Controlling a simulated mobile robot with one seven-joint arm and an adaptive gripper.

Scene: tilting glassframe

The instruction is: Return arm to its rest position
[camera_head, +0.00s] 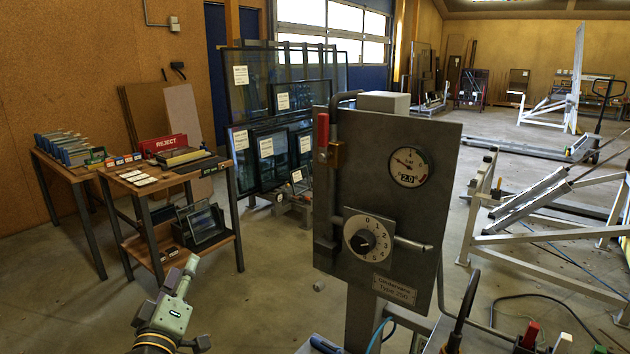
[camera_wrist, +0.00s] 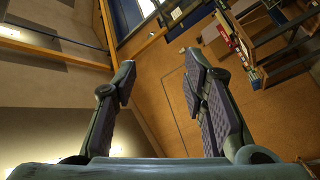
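My gripper (camera_wrist: 160,70) shows in the wrist view with its two padded fingers wide apart and nothing between them. In the head view, a greenish-grey part of my arm (camera_head: 172,312) rises at the bottom left, in front of the wooden table.
A wooden table (camera_head: 200,245) with a red REJECT sign (camera_head: 163,144) stands at the left. Dark framed glass panes (camera_head: 268,160) lean behind it. A red-handled lever (camera_head: 323,130) is on the panel's left edge. Metal frames (camera_head: 545,225) fill the right.

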